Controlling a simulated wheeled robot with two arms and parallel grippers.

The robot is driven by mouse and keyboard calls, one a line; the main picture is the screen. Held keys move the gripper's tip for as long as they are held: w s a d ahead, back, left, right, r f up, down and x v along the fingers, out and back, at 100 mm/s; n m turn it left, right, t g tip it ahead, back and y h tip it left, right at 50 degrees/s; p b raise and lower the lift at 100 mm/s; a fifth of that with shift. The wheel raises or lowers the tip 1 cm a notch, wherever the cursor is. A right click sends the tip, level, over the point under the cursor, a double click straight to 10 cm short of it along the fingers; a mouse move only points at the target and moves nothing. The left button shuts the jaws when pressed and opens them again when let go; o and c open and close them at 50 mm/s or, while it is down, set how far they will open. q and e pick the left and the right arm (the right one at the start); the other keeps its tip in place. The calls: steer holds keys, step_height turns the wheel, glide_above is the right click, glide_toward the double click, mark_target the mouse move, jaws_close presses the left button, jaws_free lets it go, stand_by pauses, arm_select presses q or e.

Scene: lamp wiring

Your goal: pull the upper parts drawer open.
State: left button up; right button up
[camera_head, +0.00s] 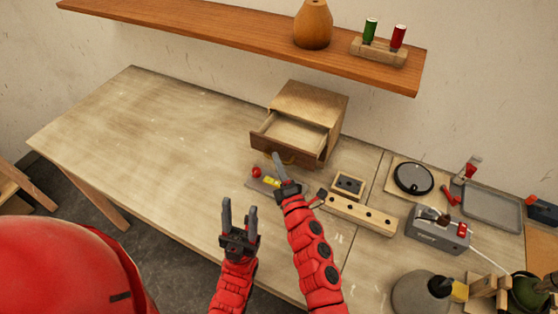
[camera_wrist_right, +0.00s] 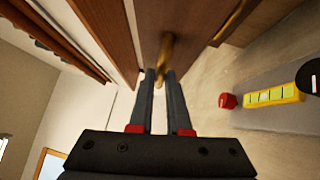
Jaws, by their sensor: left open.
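The small wooden drawer cabinet (camera_head: 315,100) stands at the back of the bench. Its upper parts drawer (camera_head: 292,134) is pulled out, and its pale, empty-looking inside shows. My right gripper (camera_head: 281,164) is at the drawer's front. In the right wrist view its two fingers (camera_wrist_right: 162,76) are close together at the brass handle (camera_wrist_right: 166,48) and appear shut on it. A second brass handle (camera_wrist_right: 236,22) shows on the lower drawer front. My left gripper (camera_head: 239,212) is open and empty, above the bench and apart from the cabinet.
A wooden block with holes (camera_head: 358,214) lies to the right. The shelf (camera_head: 200,28) hangs above. The bench's left side (camera_head: 140,130) is clear.

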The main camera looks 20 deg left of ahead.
steer(key=o, duration=0.4)
steer(key=shift+w, duration=0.2)
steer(key=shift+s, duration=0.1)
steer(key=b+v, duration=0.4)
steer(key=v, duration=1.3)
steer(key=shift+s+d+f+b, duration=0.1)
steer(key=shift+d+f+b, duration=0.1)
steer(key=shift+b, duration=0.1)
